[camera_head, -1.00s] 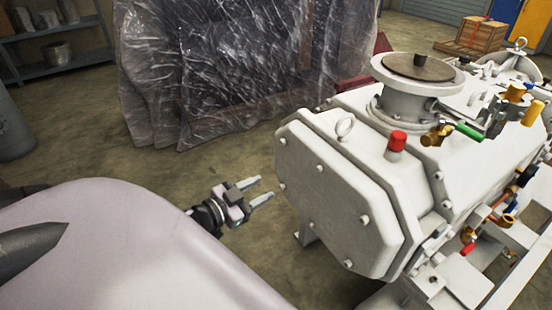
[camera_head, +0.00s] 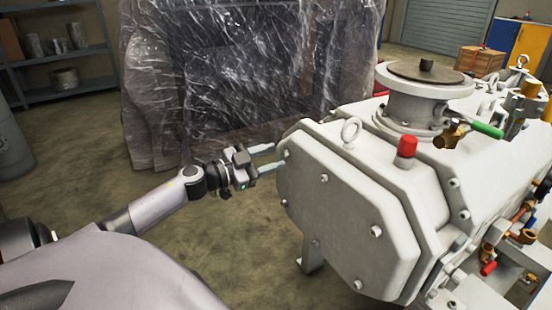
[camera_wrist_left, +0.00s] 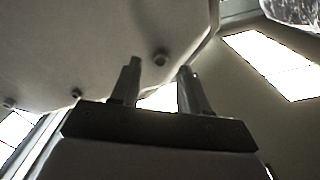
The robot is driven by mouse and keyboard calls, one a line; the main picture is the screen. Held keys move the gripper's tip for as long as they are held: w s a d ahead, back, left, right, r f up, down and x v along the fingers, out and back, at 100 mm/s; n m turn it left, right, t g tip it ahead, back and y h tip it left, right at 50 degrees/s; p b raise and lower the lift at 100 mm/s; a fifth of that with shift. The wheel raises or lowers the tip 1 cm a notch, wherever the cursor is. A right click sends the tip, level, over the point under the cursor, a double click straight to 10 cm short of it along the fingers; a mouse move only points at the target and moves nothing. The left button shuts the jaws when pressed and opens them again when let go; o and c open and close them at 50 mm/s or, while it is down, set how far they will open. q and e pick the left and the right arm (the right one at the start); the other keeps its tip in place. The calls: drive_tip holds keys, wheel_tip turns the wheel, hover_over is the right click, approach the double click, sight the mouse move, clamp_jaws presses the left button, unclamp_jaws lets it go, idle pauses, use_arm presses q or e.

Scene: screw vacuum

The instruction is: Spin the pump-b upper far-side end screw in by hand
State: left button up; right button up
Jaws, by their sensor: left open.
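The pump's pale grey end plate (camera_head: 345,215) faces me, with several screws around its edge. The upper far-side end screw (camera_head: 287,153) shows at its upper left edge. It also shows in the left wrist view as a dark round head (camera_wrist_left: 160,57), between and just beyond the fingertips. My left gripper (camera_head: 278,157) is open and empty beside that corner, its two fingers pointing at the plate. It also shows in the left wrist view (camera_wrist_left: 160,70), one finger either side of the screw. Contact cannot be told. My right gripper is not in view.
A lifting eye (camera_head: 351,131) and a red cap (camera_head: 407,146) stand on top of the pump, near a round flange (camera_head: 425,80). A plastic-wrapped load (camera_head: 245,75) stands behind. Bare floor (camera_head: 235,245) lies left of the pump.

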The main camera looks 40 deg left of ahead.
sight(285, 154)
use_arm(q)
drive_tip(key=shift+x, duration=1.05)
clamp_jaws()
